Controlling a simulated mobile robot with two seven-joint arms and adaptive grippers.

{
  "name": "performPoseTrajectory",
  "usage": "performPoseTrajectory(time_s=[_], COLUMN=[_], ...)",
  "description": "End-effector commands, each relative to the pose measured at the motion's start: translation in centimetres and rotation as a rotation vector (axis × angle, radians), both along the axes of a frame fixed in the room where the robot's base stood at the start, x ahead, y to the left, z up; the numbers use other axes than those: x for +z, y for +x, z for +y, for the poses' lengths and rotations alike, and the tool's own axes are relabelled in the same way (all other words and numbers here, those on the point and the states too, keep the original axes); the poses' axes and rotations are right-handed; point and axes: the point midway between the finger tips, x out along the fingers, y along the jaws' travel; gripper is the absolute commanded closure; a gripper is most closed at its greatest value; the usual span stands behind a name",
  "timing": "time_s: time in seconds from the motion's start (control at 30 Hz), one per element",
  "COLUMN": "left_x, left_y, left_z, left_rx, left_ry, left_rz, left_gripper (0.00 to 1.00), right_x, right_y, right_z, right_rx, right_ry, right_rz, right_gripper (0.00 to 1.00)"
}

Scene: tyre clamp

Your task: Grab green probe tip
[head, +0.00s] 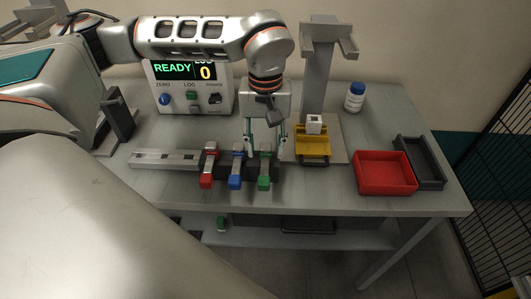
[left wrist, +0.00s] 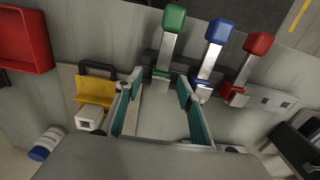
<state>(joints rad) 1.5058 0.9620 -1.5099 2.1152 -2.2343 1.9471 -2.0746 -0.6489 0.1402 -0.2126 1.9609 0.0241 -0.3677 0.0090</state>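The green probe tip (head: 264,183) is the rightmost of three coloured probes in the rack at the table's front in the head view. In the left wrist view the green probe (left wrist: 173,18) points away, its near green block (left wrist: 161,74) lying ahead of and between the fingertips. My left gripper (head: 265,140) points down just behind the green probe. In the left wrist view the left gripper (left wrist: 159,85) is open, with nothing visibly held; contact with the probe cannot be told. My right gripper is in no view.
A blue probe (head: 236,182) and a red probe (head: 207,180) stand close left of the green one. A yellow cradle (head: 312,144) with a white block (head: 314,124) is to the right, then a red tray (head: 384,186) and a dark tray (head: 432,172). A READY display (head: 190,88) stands behind.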

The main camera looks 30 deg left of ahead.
Motion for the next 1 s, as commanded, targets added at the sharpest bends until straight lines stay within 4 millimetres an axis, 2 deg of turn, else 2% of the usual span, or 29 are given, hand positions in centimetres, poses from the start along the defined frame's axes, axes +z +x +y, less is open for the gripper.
performPoseTrajectory(time_s=[0.27, 0.4, 0.43, 0.8, 1.0], left_x=[-0.4, -0.3, -0.3, -0.1, 1.5], left_y=[0.0, 0.0, 0.0, 0.0, 0.1], left_z=[0.0, 0.0, 0.0, 0.0, 0.0], left_rx=[0.001, 0.001, 0.001, 0.000, 0.001], left_ry=[0.000, 0.000, 0.000, -0.001, -0.001], left_rz=[0.000, 0.000, 0.000, -0.001, -0.003], left_gripper=[0.61, 0.97, 1.00, 1.00, 1.00], right_x=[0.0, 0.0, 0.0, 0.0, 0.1], right_y=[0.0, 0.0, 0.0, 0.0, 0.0], right_z=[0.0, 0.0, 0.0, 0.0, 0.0], right_rx=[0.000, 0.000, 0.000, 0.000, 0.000], right_ry=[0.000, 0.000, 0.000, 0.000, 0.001], right_rz=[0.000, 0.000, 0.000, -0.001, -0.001], right_gripper=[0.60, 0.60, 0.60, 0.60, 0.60])
